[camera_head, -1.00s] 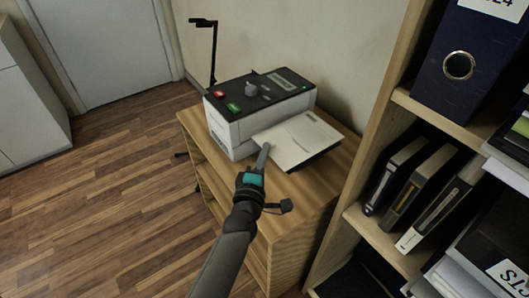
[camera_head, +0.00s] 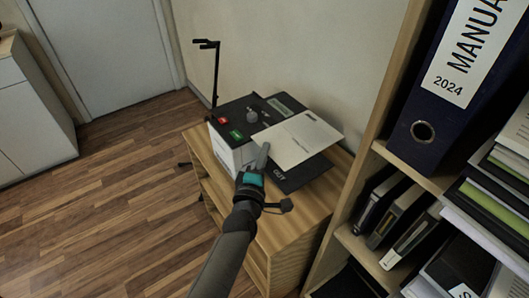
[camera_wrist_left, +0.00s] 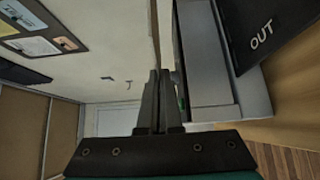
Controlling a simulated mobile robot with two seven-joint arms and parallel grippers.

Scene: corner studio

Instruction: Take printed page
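The printed page (camera_head: 297,138) is a white sheet with small dark print near its far edge. In the head view it is raised above the black output tray (camera_head: 300,177) of the printer (camera_head: 232,148), and the tray's OUT label shows. My left gripper (camera_head: 263,153) is at the page's near left edge, shut on it. In the left wrist view the fingers (camera_wrist_left: 160,80) are close together, and the page is hard to make out there. The tray (camera_wrist_left: 268,30) is to their right in that view. My right gripper is not in view.
The printer stands on a wooden cabinet (camera_head: 300,205) against the wall. A shelf (camera_head: 385,255) with binders, including a large blue one (camera_head: 440,110), is close on the right. A black stand (camera_head: 215,75) is behind the printer. The wooden floor (camera_head: 110,210) at left is clear.

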